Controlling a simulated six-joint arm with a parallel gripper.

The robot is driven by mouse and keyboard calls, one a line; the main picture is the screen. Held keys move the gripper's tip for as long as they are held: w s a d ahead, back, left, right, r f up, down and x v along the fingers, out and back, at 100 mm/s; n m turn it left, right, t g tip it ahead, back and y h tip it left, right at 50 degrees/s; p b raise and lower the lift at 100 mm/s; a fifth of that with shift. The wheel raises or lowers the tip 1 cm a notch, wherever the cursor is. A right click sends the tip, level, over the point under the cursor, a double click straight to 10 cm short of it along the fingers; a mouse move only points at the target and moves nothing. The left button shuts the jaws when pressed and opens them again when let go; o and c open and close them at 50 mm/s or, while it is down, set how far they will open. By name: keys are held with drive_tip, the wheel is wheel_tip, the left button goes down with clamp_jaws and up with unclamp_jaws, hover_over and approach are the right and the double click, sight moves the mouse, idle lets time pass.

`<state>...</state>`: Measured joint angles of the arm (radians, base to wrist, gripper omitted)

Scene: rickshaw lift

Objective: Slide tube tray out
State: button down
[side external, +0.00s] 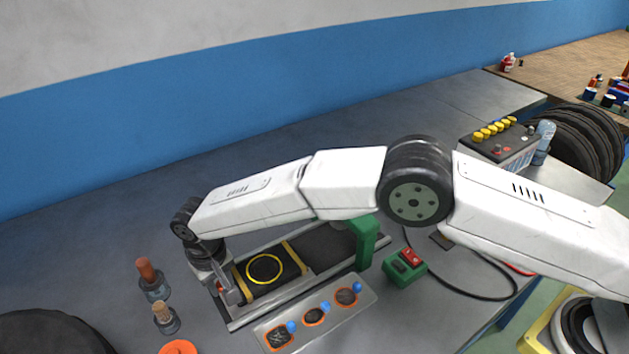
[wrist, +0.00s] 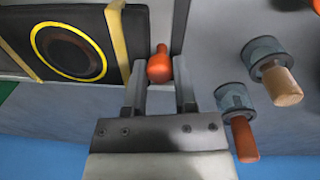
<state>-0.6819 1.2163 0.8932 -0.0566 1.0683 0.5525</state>
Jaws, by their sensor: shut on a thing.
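The tube tray (side external: 265,268) is a black slab with a yellow ring and yellow straps, lying between light metal rails in the side external view. In the wrist view, the tray (wrist: 72,72) is at the upper left. A red-orange knob (wrist: 159,66) stands just beside the tray's strapped end, between the fingers of my gripper (wrist: 160,88). My gripper is shut on this knob. In the side external view, my gripper (side external: 228,287) points down at the left end of the rails, and my wrist partly hides the knob.
Two handled tools in round holders (side external: 153,280) (side external: 165,318) stand left of the rails. A green bracket (side external: 364,247) and a green switch box (side external: 405,268) are to the right. A panel with blue knobs (side external: 315,316) lies in front.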

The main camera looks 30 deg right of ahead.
drive_tip(key=shift+a+r, duration=0.1)
drive_tip(key=shift+a, duration=0.25)
drive_tip(key=c, duration=0.5)
unclamp_jaws()
drive_tip(key=shift+a, duration=0.1)
drive_tip(key=shift+o, duration=0.5)
drive_tip(key=shift+d, duration=0.2)
drive_tip(key=shift+a+r, duration=0.15)
drive_tip(key=shift+r, duration=1.8)
drive_tip(key=shift+a+r, duration=0.1)
drive_tip(key=shift+r, duration=1.85)
